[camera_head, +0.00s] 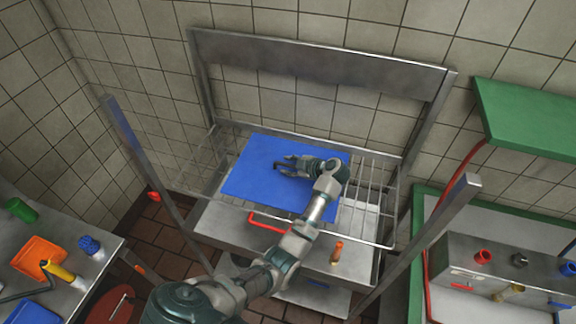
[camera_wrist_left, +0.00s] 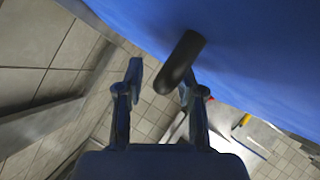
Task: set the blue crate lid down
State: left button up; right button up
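The blue crate lid (camera_head: 250,180) lies broad and flat at the level of the wire rack in the head view. A dark handle (camera_wrist_left: 181,62) stands out from its blue face in the left wrist view. My left gripper (camera_head: 283,166) is over the lid, at the handle. In the left wrist view its fingers (camera_wrist_left: 161,78) are spread, with the handle close by the right-hand finger and a clear gap to the left-hand one. My forearm covers the lid's right part. What lies under the lid is hidden. My right gripper is not in view.
The wire rack (camera_head: 372,195) has metal uprights and a back panel (camera_head: 310,62). A metal shelf below holds a red handle (camera_head: 267,222) and a small orange-brown item (camera_head: 337,252). Side tables hold an orange container (camera_head: 38,255) at left and a metal box (camera_head: 490,275) at right.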

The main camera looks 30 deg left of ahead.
pick_arm(q)
jog(key=shift+d+r, duration=0.1)
jog(key=shift+d, duration=0.7)
jog(key=b+v, duration=0.2)
jog(key=v, duration=0.9)
jog(key=shift+d+r, duration=0.15)
jog(key=shift+r, duration=0.15)
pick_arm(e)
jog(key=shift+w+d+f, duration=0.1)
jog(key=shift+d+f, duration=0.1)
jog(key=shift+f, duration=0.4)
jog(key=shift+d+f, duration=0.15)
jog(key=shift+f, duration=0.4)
pick_arm(q)
jog(key=shift+a+f, duration=0.1)
jog(key=shift+a, duration=0.2)
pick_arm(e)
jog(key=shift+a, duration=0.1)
pick_arm(q)
jog(key=shift+s, duration=0.15)
